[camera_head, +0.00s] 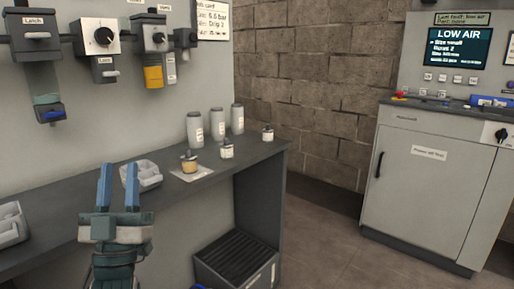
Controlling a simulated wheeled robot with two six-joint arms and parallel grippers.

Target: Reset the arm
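My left gripper (118,188) is in the lower left of the head view, with its two blue fingers pointing up and away. The fingers are apart with a clear gap and nothing between them. They are in front of the grey workbench (70,228), and a light grey tray (146,177) shows just behind and right of them. I cannot tell whether the fingers touch anything. My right gripper cannot be made out; only a small blue patch shows at the bottom edge, and I cannot tell what it is.
Several grey canisters (195,130) and small labelled jars (227,151) stand on the bench's right part. A yellowish jar (189,163) sits on a pale mat. A dark crate (238,258) is below. A cabinet (418,185) with a LOW AIR screen (459,47) stands right, across open floor.

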